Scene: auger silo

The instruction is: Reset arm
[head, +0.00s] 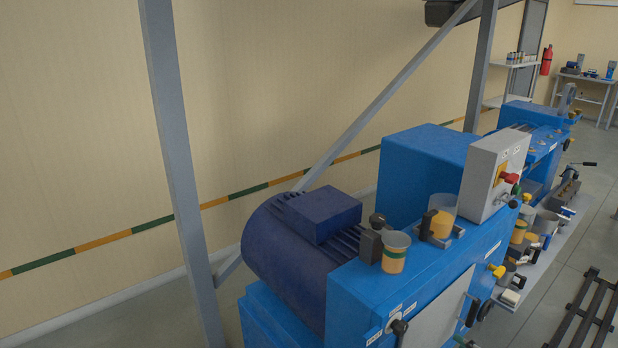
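My gripper and arm do not show in the head view, so the gripper's state is hidden from me. A blue machine (430,158) with a dark blue ribbed motor (290,240) fills the lower middle. On its top stand a clear cup with orange contents and a green band (394,257) and a second clear cup with orange contents (441,222) in a small holder. A grey control box (490,172) with a red knob and a yellow panel is at the machine's right end.
A grey upright post (178,150) stands at left, with a diagonal brace (390,88) behind the machine. A low grey platform (545,255) with several containers is at right. A dark rail frame (588,312) lies on the floor at lower right. A fire extinguisher (546,60) hangs at the back.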

